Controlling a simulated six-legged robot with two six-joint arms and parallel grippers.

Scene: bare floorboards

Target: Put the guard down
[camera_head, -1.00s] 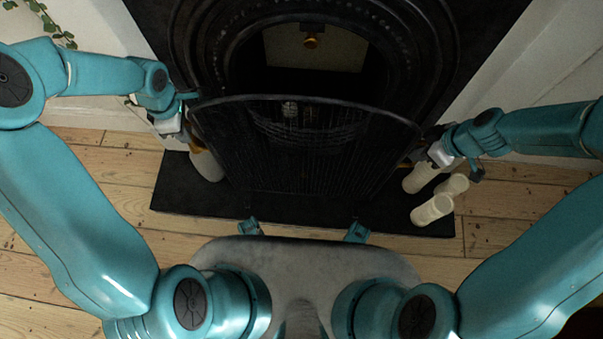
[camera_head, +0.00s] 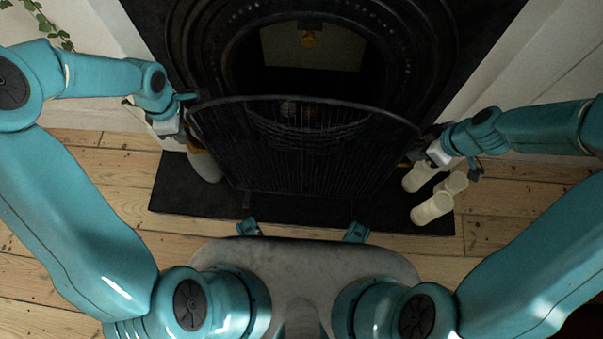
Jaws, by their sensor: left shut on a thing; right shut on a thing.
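The guard (camera_head: 300,160) is a black mesh fire screen with a curved top rim. It stands upright in front of the fireplace opening, over the dark hearth slab. My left gripper (camera_head: 190,131) is shut on its left edge. My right gripper (camera_head: 420,152) is shut on its right edge. The fingertips are small and dark here, partly hidden against the guard. I cannot tell whether the guard's lower edge touches the hearth.
The black hearth (camera_head: 270,210) lies below the guard. Pale candles (camera_head: 432,208) stand on its right end, close under my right gripper. A pale rounded object (camera_head: 205,166) stands by the guard's left side. The fireplace surround (camera_head: 415,50) rises behind. Floorboards (camera_head: 110,185) in front are bare.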

